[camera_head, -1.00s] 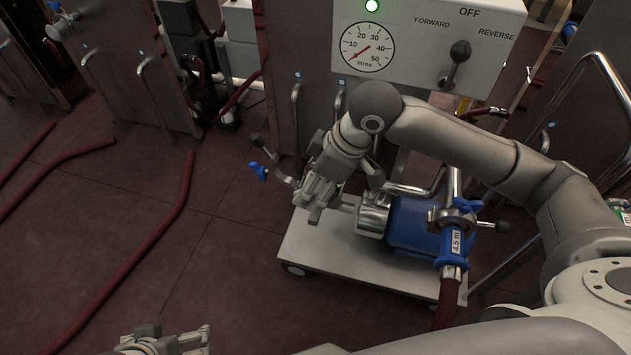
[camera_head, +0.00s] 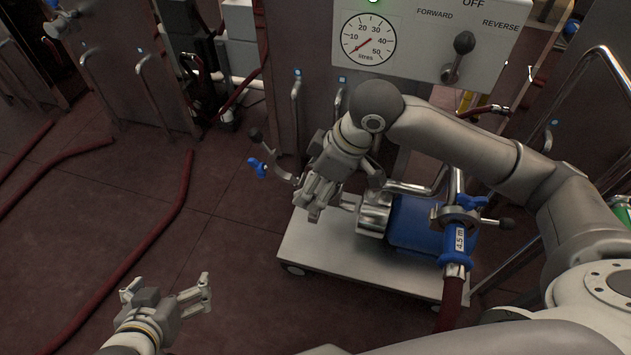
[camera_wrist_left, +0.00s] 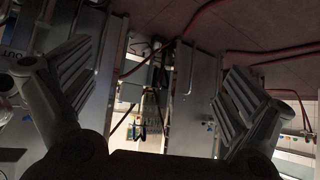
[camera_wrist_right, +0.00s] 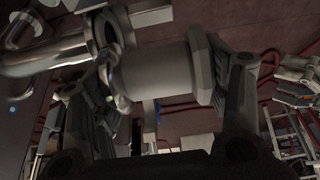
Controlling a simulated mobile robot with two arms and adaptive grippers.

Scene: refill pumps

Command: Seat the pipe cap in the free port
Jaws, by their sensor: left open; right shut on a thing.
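My right gripper (camera_head: 318,197) is at the left end of the pump, in front of its silver head (camera_head: 374,215) and blue motor (camera_head: 416,222). In the right wrist view its fingers (camera_wrist_right: 158,95) are shut on a grey flanged cylinder (camera_wrist_right: 160,72), which looks like the pipe cap. A metal ring and bent pipe (camera_wrist_right: 45,55) are close at its left; whether they touch it I cannot tell. The head view hides the cap behind the gripper, and no free port shows clearly. My left gripper (camera_head: 170,292) is open and empty over the floor.
An open clamp with a blue wing nut (camera_head: 257,168) is just left of my right gripper. The pump stands on a pale trolley (camera_head: 320,250). A red hose with a blue collar (camera_head: 458,240) joins at the right. Red hoses (camera_head: 165,235) lie on the floor at left.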

